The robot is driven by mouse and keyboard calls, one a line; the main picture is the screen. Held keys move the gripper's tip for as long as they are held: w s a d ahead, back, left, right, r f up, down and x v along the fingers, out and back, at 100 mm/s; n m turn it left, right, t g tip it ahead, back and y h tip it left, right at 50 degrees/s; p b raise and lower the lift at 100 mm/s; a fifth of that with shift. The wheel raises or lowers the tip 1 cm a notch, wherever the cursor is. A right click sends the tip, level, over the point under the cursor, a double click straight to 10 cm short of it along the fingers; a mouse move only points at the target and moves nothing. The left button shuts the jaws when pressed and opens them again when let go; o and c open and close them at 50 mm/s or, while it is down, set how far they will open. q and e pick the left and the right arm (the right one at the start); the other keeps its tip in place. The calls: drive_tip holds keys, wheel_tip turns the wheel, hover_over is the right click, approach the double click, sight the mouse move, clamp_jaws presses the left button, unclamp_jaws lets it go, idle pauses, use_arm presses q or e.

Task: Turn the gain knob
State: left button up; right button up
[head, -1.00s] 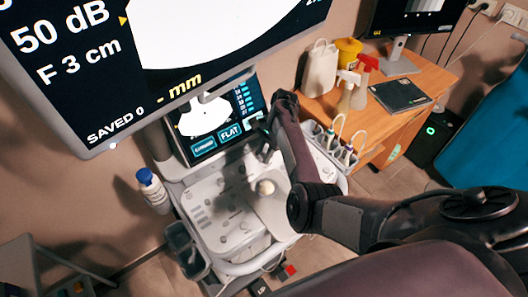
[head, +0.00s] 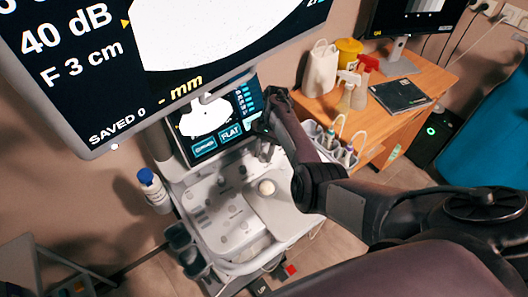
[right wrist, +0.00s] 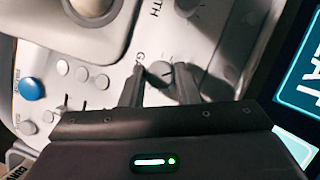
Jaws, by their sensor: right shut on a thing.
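The gain knob (right wrist: 160,73) is a small dark round knob on the pale console panel, beside a partly hidden label starting with "G". In the right wrist view my right gripper (right wrist: 160,80) has its two dark fingers on either side of the knob, shut on it. In the head view my right gripper (head: 264,150) is at the upper right of the ultrasound console (head: 215,215), just below its touch screen; the knob itself cannot be made out there. The large monitor (head: 70,60) reads 40 dB. My left gripper is not in view.
A white trackball (head: 266,187) sits on the console. A blue-capped bottle (head: 150,190) is at its left side and probes (head: 345,150) stand in holders at its right. A wooden desk (head: 420,90) with spray bottles is beyond. A blue button (right wrist: 32,88) is left of my fingers.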

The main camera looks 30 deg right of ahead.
drive_tip(key=shift+w+d+r+n, duration=0.1)
drive_tip(key=shift+w+r+n, duration=0.05)
drive_tip(key=shift+n, duration=0.45)
drive_tip(key=o, duration=0.8)
drive_tip(key=shift+o, duration=0.8)
drive_tip(key=shift+h, duration=0.3)
drive_tip(key=b+v, duration=0.1)
drive_tip(key=v, duration=0.6)
drive_tip(key=shift+r+b, duration=0.3)
drive_tip(key=shift+b, duration=0.1)
drive_tip(key=shift+w+d, duration=0.1)
drive_tip(key=shift+d, duration=0.05)
